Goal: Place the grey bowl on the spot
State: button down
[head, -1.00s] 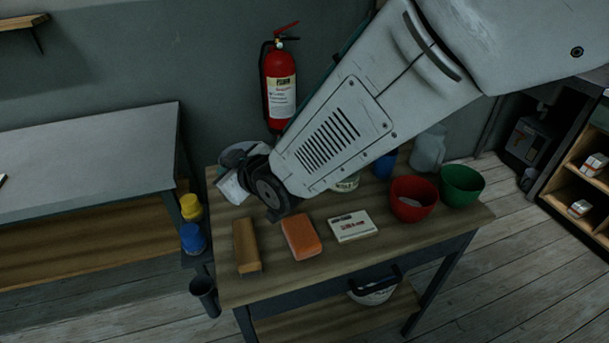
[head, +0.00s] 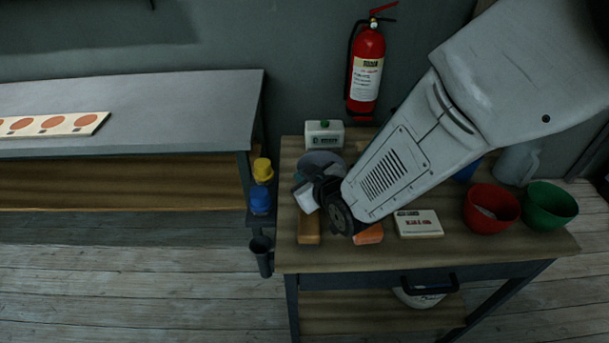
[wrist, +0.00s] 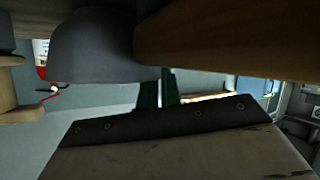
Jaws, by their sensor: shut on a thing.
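The grey bowl (head: 321,160) is at the back left of the wooden worktable in the head view, partly hidden behind my gripper (head: 309,182). In the wrist view the bowl (wrist: 95,48) fills the upper left as a dark rounded shape. The gripper's dark green fingers (wrist: 158,90) are at the bowl's edge and shut on it. I cannot tell how far the bowl is above the tabletop. A pale board (head: 88,122) with a row of orange-red round spots (head: 53,122) lies on the grey bench at the left.
The worktable (head: 470,255) also holds a green-capped container (head: 325,135), wooden block (head: 309,229), orange sponge (head: 369,234), white box (head: 419,223), red bowl (head: 490,208) and green bowl (head: 549,205). Yellow (head: 262,170) and blue (head: 260,200) jars stand between the tables. The grey bench (head: 190,110) has free room.

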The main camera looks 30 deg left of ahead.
jog(key=c, duration=1.6)
grip_release()
jog(key=shift+f, duration=0.1)
jog(key=shift+d+r, duration=0.1)
jog(key=shift+r, duration=0.1)
jog(key=v, duration=1.1)
jog(key=shift+s+d+r, duration=0.15)
jog(key=shift+s+d, duration=0.1)
jog(key=shift+d, duration=0.05)
